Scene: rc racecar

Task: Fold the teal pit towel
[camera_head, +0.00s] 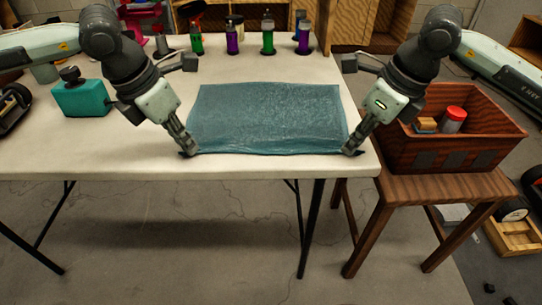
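The teal towel (268,115) lies spread out as a rough rectangle on the pale table, with its near edge close to the table's front edge. A slight ripple runs along that near edge. My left gripper (187,152) points down at the towel's near left corner. My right gripper (350,151) points down at the near right corner. Both sets of fingertips are at the cloth's corners, at table height. The fingers are small and dark, so I cannot tell whether they pinch the cloth.
Several coloured bottles (268,38) stand along the table's back edge. A teal canister (82,98) stands at the left. A wooden crate (455,160) on a stool at the right holds a red-capped container (453,120).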

